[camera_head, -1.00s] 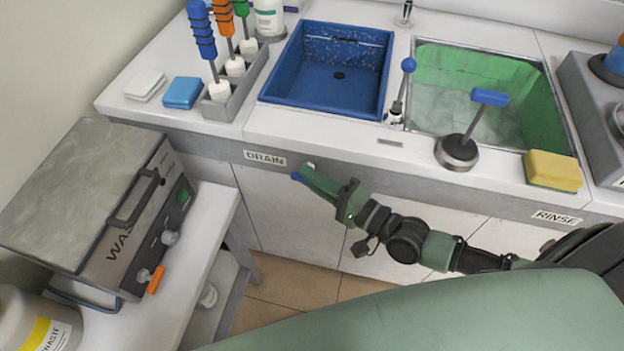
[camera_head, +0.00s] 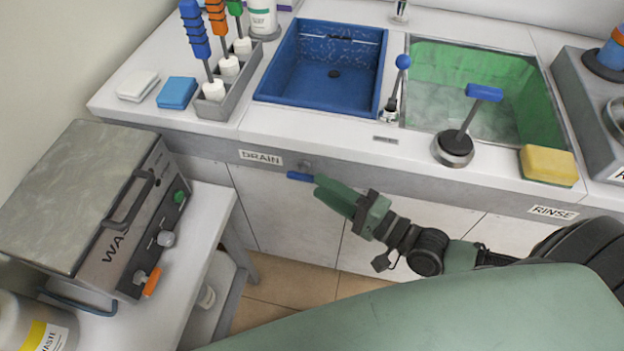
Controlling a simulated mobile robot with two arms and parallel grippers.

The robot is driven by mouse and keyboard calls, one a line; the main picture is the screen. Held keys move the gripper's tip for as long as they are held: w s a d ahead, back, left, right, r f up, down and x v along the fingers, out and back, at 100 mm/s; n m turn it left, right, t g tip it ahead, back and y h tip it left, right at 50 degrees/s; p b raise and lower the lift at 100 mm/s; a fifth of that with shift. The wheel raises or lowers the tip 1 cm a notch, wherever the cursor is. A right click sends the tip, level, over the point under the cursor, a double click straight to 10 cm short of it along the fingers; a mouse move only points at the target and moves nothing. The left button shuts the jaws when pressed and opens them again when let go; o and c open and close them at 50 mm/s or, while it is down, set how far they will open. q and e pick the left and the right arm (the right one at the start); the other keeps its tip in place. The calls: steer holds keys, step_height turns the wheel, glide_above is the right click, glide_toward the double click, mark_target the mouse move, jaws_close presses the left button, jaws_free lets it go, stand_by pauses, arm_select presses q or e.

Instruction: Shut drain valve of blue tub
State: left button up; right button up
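My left gripper is out of view.
A green basin (camera_head: 525,95) holds cloudy liquid, with a blue-handled lever (camera_head: 397,90) and a blue T-handle (camera_head: 484,93) near it. A yellow sponge (camera_head: 547,165) lies on the counter. A waste machine (camera_head: 110,210) stands at left. Cabinet fronts below the valve are clear.

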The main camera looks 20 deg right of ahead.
steer(key=shift+v, duration=1.4)
steer(key=shift+a, duration=0.1)
